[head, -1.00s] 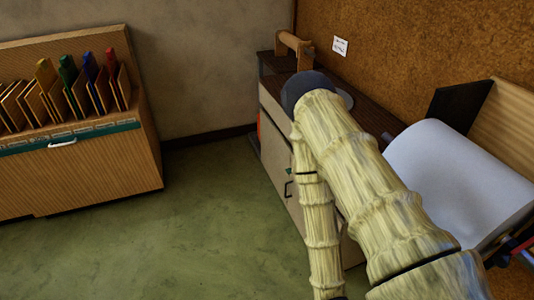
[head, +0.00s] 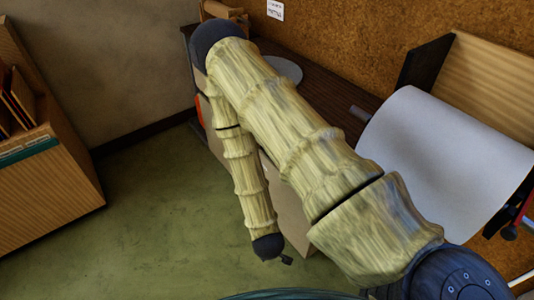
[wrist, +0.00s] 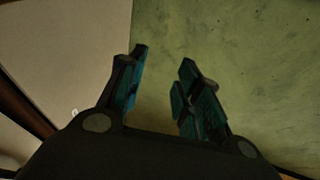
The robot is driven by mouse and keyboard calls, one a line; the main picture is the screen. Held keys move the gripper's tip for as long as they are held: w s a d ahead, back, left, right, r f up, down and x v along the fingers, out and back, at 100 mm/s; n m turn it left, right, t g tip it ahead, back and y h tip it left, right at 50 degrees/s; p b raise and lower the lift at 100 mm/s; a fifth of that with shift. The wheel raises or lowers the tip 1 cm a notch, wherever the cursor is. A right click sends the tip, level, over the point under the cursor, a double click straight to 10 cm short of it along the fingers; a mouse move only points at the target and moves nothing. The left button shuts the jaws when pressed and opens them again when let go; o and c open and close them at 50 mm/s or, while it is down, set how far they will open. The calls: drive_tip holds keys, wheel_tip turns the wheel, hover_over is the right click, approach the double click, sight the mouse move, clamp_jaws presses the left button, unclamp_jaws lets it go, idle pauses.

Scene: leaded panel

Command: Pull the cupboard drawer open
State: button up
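The cupboard (head: 291,213) stands along the right wall with a pale front and a dark brown top. My arm crosses in front of it and hides most of its front. I cannot make out the drawer or its handle in the head view. In the wrist view a pale flat face (wrist: 65,45), probably the cupboard front, fills the left side. My gripper (wrist: 164,57) is open, with its two dark and teal fingers apart and nothing between them. Green floor lies beyond the fingers. In the head view the fingers are not clearly visible.
A large white roll (head: 440,160) sits at the right on the cupboard top (head: 315,92). A wooden rack (head: 45,185) stands at the far left. Green floor (head: 150,225) between the rack and the cupboard is clear.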

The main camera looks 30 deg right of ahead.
drive_tip(key=w+d+r+n+t+h+b, duration=0.1)
drive_tip(key=w+d+r+t+h+b, duration=0.2)
drive_tip(key=w, duration=0.8)
drive_tip(key=w+d+r+t+h+b, duration=0.15)
drive_tip(key=w+d+h, duration=0.25)
drive_tip(key=w, duration=0.6)
drive_tip(key=w+r+m+g+h+b, duration=0.1)
drive_tip(key=w+r+g+h+b, duration=0.55)
drive_tip(key=r, duration=0.45)
drive_tip(key=x, duration=0.7)
drive_tip(key=s+x, duration=0.1)
drive_tip(key=x, duration=0.2)
drive_tip(key=shift+d+r, duration=0.1)
drive_tip(key=shift+d, duration=0.35)
clamp_jaws()
